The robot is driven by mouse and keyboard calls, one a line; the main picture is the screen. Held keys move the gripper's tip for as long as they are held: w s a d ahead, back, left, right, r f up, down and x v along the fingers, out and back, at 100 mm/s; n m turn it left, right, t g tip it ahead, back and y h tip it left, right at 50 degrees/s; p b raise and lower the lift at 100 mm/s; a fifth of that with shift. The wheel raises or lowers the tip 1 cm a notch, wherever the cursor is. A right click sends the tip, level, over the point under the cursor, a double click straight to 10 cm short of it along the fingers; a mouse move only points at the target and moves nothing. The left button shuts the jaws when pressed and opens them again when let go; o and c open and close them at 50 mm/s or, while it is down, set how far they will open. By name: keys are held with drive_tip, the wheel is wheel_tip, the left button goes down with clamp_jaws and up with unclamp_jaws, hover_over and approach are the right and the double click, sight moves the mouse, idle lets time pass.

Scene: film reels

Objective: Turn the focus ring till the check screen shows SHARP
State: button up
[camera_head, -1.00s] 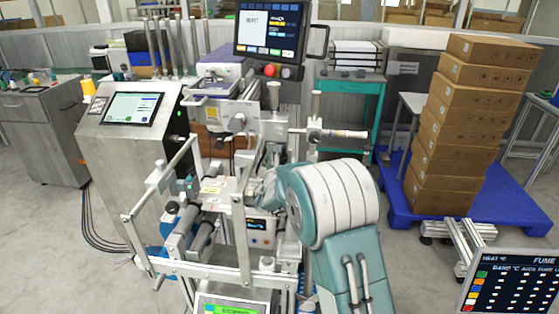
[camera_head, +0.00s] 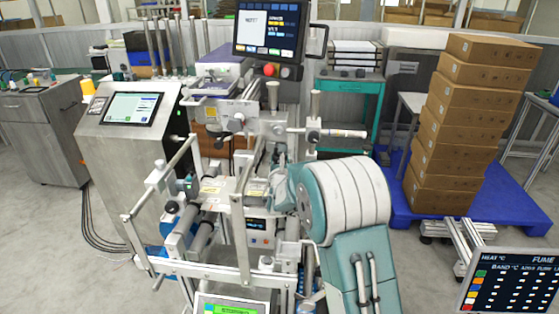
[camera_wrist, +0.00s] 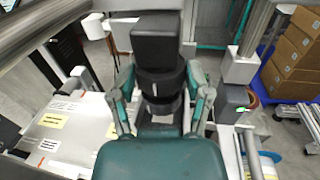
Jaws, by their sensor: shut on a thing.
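My gripper (camera_wrist: 162,92) is shut on a black round collar, which looks like the focus ring (camera_wrist: 160,82), under a black block (camera_wrist: 155,40) in the wrist view. One teal-and-grey finger lies on each side of it. In the head view my gripper (camera_head: 281,183) is small beside the machine frame, and the ring cannot be made out there. A monitor (camera_head: 271,30) at the top shows a white panel and coloured lines; its words are too small to read. A green-lit display (camera_head: 235,309) is cut off at the bottom edge. I cannot tell which is the check screen.
Metal rails and rollers (camera_head: 205,240) stand close to the left of my arm. A horizontal bar (camera_head: 335,133) is just above it. A panel (camera_head: 135,107) stands at left. Stacked boxes (camera_head: 470,110) on a blue pallet (camera_head: 400,205) stand at right.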

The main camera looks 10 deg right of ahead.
drive_tip(key=o, duration=1.2)
drive_tip(key=shift+c, duration=0.2)
drive_tip(key=shift+a, duration=0.1)
drive_tip(key=s+a, duration=0.2)
drive_tip(key=s, duration=0.9)
drive_tip(key=shift+s, duration=0.35)
drive_tip(key=shift+f, duration=0.1)
